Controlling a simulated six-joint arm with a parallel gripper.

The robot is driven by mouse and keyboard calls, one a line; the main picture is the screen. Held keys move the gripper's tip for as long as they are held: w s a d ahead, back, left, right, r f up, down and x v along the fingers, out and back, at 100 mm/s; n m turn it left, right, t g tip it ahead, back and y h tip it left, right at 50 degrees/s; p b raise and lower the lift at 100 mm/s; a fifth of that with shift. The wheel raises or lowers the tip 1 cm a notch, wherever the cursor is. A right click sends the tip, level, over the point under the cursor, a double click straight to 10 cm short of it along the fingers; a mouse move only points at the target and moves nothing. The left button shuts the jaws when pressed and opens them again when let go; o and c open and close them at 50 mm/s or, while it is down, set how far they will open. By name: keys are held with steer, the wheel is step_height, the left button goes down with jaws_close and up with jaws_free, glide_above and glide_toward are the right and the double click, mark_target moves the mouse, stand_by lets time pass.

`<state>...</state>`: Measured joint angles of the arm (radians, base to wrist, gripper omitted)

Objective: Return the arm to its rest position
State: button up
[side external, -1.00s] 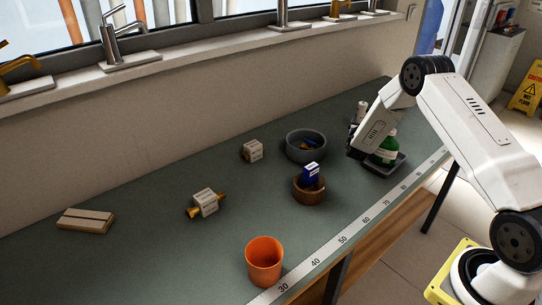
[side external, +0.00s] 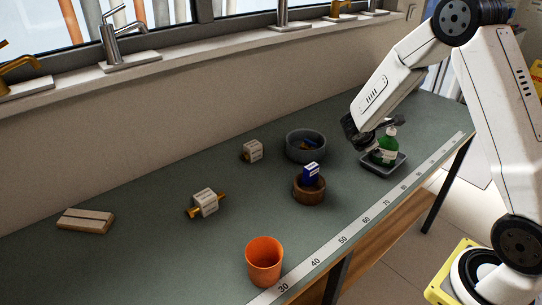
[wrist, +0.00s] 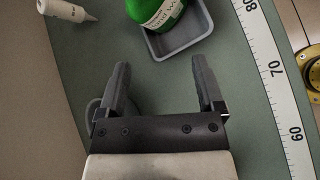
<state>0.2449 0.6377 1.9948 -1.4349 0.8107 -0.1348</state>
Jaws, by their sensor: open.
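My gripper (side external: 364,132) is open and empty above the far end of the bench. In the wrist view its two fingers (wrist: 160,66) are spread, with bare green bench top between them. A green bottle (side external: 386,147) with a white label sits in a small grey tray (side external: 372,168), just beyond the fingers. The bottle (wrist: 158,10) and tray (wrist: 183,45) also show in the wrist view, apart from the fingers. A white nozzle bottle (wrist: 66,10) shows at the wrist view's top left. My arm is bent, with its elbow high at the upper right.
On the bench are an orange cup (side external: 264,262), a brown bowl (side external: 308,192) holding a blue box (side external: 311,173), a grey bowl (side external: 306,148), two small boxes with brass fittings or labels (side external: 205,202) (side external: 252,151) and a flat block (side external: 86,221). A ruler strip (side external: 357,228) lines the front edge.

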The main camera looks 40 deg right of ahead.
steer(key=s+a+r+m+t+y, duration=0.1)
steer(key=s+a+m+y, duration=0.4)
steer(key=a, duration=0.6)
steer(key=s+a+r+m+y, duration=0.2)
steer(key=s+a+m+y, duration=0.3)
steer(key=a, duration=0.7)
steer(key=shift+s+r+m+t, duration=0.35)
steer(key=shift+s+m+t, duration=0.05)
steer(key=shift+s+m, duration=0.85)
steer(key=shift+w+a, duration=0.1)
